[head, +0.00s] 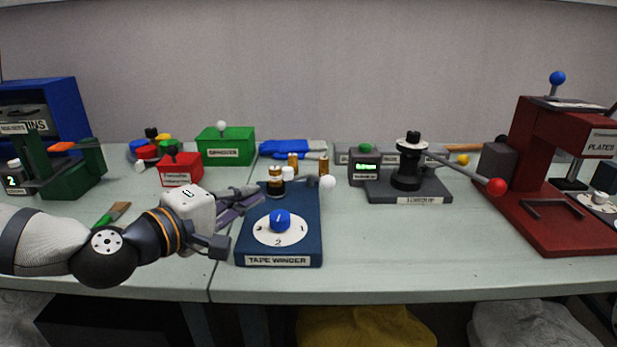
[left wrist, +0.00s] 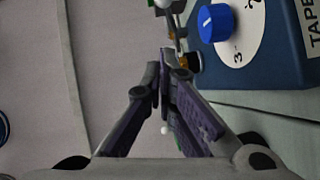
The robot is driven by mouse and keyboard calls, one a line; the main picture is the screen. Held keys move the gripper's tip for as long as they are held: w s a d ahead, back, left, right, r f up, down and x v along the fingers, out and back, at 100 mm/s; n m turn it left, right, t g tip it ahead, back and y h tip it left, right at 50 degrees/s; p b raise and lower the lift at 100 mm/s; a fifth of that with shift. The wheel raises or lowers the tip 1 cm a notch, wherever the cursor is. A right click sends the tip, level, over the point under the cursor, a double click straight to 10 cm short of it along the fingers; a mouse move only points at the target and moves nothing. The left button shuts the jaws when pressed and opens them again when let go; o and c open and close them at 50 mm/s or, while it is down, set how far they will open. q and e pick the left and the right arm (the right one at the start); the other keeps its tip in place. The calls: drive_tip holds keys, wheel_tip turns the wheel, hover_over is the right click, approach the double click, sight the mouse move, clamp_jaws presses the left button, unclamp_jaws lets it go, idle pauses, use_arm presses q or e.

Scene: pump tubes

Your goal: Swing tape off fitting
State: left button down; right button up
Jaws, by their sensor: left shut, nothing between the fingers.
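The blue tape winder (head: 303,240) stands on the bench in the middle of the head view. A blue knob (head: 280,219) sits on its white dial. Behind the dial are a fitting with copper and black bands (head: 275,180) and a grey arm ending in a white ball (head: 328,182). I cannot make out the tape itself. My left gripper (head: 258,188) is shut and empty, its fingertips just left of the fitting; contact cannot be told. In the left wrist view the shut fingertips (left wrist: 168,62) are left of the winder (left wrist: 280,60). My right gripper is not in view.
A green box (head: 225,150) and a red box (head: 181,172) stand behind and left. A grey lever stand (head: 408,185) with a red ball is right of the winder, and a dark red press (head: 545,180) is farther right. The bench front right of the winder is clear.

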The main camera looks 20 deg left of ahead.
sight(280, 183)
use_arm(q)
drive_tip(key=shift+w+f, duration=0.15)
drive_tip(key=shift+f, duration=0.05)
drive_tip(key=b+x, duration=0.2)
drive_tip(key=x, duration=0.6)
drive_tip(key=shift+w+d+f+b, duration=0.15)
drive_tip(key=shift+w+f+b, duration=0.05)
drive_tip(key=shift+w+b, duration=0.15)
drive_tip(key=w+d, duration=0.2)
drive_tip(key=d, duration=0.1)
drive_tip(key=shift+w, duration=0.1)
drive_tip(key=shift+w+d+f, duration=0.1)
drive_tip(key=shift+w+d, duration=0.1)
drive_tip(key=shift+d, duration=0.25)
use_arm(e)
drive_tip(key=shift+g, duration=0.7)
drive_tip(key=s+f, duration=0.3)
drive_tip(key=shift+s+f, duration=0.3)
